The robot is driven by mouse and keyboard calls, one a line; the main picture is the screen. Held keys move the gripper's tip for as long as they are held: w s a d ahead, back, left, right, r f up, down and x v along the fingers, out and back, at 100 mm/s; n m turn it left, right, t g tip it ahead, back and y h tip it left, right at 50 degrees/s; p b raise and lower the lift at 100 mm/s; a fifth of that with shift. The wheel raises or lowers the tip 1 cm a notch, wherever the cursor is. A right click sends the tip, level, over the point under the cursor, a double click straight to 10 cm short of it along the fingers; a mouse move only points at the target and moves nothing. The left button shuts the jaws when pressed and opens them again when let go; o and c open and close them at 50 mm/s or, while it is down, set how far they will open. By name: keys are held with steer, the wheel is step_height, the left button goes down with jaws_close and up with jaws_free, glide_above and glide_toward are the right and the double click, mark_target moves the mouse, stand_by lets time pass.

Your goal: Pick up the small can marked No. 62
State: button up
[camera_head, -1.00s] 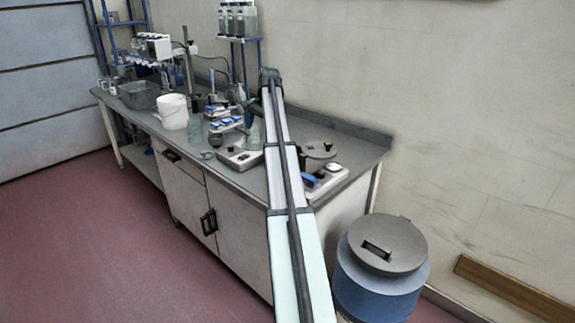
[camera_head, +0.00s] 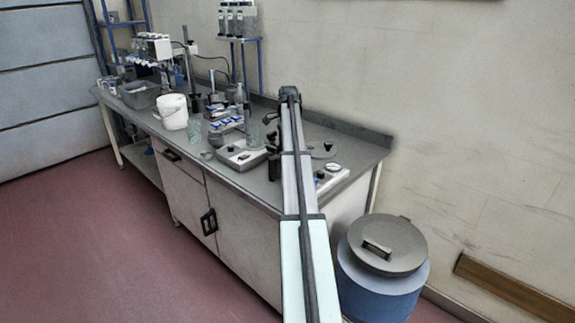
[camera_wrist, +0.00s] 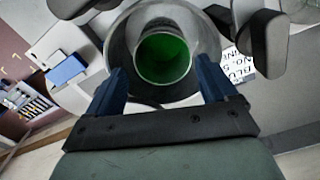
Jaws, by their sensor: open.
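In the wrist view an open round can (camera_wrist: 190,42) with a grey rim and a bright green inside sits just ahead of my gripper (camera_wrist: 162,82). I look down into its mouth. The two blue fingers are apart, one on each side of the can's near edge, and hold nothing. I see no No. 62 mark on it. In the head view my gripper (camera_head: 272,140) is low over the right part of the bench, and the can cannot be made out.
Dark knob-like parts (camera_wrist: 264,42) stand close on the right in the wrist view. A pale device with a blue block (camera_wrist: 66,71) is at left. In the head view the bench (camera_head: 240,183) also holds a white bucket (camera_head: 172,112) and glassware. A blue drum (camera_head: 375,290) stands on the floor.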

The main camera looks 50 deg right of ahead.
steer(key=shift+w+f, duration=0.2)
steer(key=shift+f, duration=3.5)
steer(key=shift+c, duration=0.3)
steer(key=c, duration=0.8)
steer(key=shift+r, duration=0.25)
